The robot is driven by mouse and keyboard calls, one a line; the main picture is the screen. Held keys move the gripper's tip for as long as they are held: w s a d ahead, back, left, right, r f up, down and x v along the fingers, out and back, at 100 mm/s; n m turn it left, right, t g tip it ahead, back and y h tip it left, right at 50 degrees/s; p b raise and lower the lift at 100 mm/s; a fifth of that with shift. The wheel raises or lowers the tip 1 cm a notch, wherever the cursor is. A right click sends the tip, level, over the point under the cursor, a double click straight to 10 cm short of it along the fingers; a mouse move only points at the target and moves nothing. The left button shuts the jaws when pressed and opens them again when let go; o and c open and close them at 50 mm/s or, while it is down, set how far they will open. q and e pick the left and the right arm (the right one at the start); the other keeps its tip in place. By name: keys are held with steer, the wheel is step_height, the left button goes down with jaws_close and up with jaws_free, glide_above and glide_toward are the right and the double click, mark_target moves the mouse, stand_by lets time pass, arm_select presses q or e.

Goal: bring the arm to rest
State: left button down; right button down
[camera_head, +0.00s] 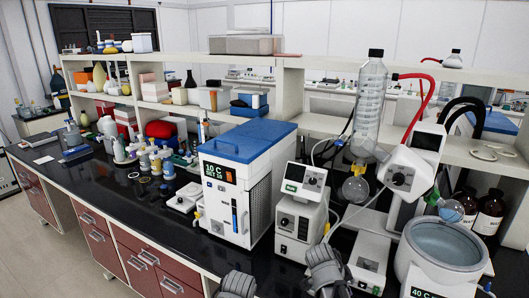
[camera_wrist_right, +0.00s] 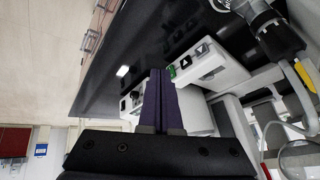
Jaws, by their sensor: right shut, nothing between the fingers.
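My right gripper (camera_wrist_right: 160,74) shows in the right wrist view. Its two dark fingers lie side by side with only a thin line between them, shut and empty. Behind the fingers is a white bench device with a small panel of buttons (camera_wrist_right: 190,60); I cannot tell how far the fingertips are from it. In the head view, dark grey ribbed parts of my arms show at the bottom edge, but no gripper fingers can be made out. My left gripper is not seen.
A black bench (camera_head: 130,200) carries a blue-topped chiller (camera_head: 235,180), a pump unit (camera_head: 300,210), a rotary evaporator with a clear condenser (camera_head: 369,100) and a grey water bath (camera_head: 447,245). Hoses and cables hang among them. Open floor (camera_head: 50,250) lies at the left.

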steer(key=s+a+f+n+g+y, duration=0.1)
steer(key=s+a+f+n, duration=0.1)
steer(key=s+a+n, duration=0.2)
steer(key=s+a+f+n+y+b, duration=0.1)
steer(key=s+a+n, duration=0.3)
steer(key=a+n, duration=0.6)
steer(key=s+a+f+n+g+y+b, duration=0.1)
steer(key=s+a+f+n+y, duration=0.1)
steer(key=a+n, duration=0.5)
steer(key=shift+s+f+n+g+y, duration=0.3)
steer(key=shift+s+f+y, duration=0.15)
steer(key=shift+s, duration=0.75)
